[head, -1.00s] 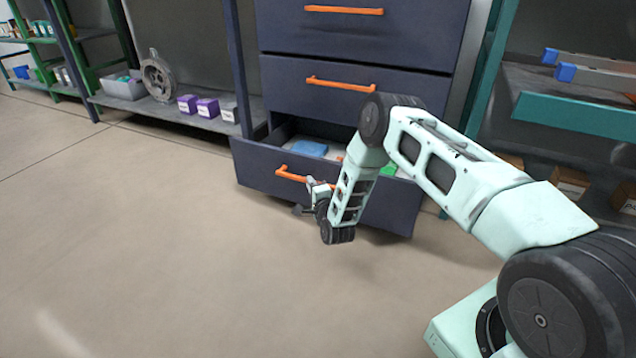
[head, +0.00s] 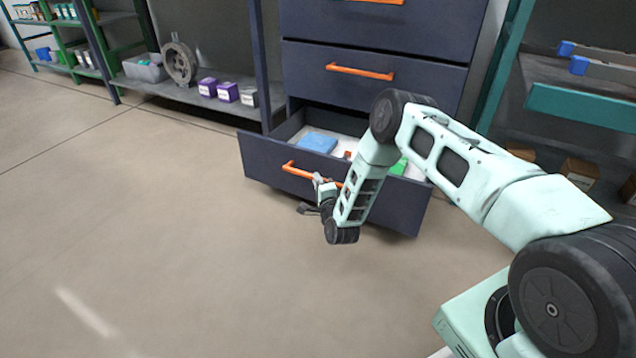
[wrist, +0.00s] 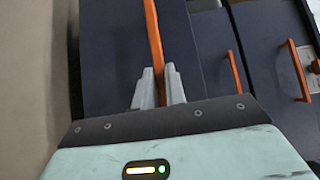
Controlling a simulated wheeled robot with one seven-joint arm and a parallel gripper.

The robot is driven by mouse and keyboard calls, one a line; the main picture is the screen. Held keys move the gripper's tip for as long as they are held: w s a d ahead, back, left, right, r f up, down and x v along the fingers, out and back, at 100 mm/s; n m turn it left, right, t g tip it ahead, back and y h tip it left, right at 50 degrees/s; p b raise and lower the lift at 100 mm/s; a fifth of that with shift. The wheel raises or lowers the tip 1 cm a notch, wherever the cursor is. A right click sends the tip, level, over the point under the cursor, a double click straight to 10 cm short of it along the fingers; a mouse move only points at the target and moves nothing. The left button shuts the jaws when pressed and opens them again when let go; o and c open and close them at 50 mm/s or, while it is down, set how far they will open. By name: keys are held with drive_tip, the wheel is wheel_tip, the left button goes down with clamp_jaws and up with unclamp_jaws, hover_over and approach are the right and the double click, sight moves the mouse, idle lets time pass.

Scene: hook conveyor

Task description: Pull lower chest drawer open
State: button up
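The lower chest drawer (head: 262,165) is dark navy and stands pulled out from the chest, with its inside showing. A blue item (head: 318,142) and a green item (head: 399,166) lie in it. Its orange bar handle (head: 298,171) runs across the front, and shows upright in the wrist view (wrist: 153,40). My gripper (head: 318,181) is at the handle's middle. In the wrist view, my gripper's grey fingers (wrist: 160,88) are closed around the handle, one on each side. My forearm hides part of the drawer's right side.
Closed upper drawers, one with an orange handle (head: 360,72), are above. A shelf at left holds purple boxes (head: 227,92), a grey bin (head: 146,67) and a round metal part (head: 179,63). A teal rack (head: 580,106) stands at right. The floor (head: 150,230) in front is clear.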

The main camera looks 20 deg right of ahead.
drive_tip(key=o, duration=0.4)
drive_tip(key=shift+o, duration=0.2)
drive_tip(key=shift+s, duration=0.1)
drive_tip(key=s+a+p, duration=0.2)
drive_tip(key=s+p, duration=0.7)
drive_tip(key=s, duration=0.8)
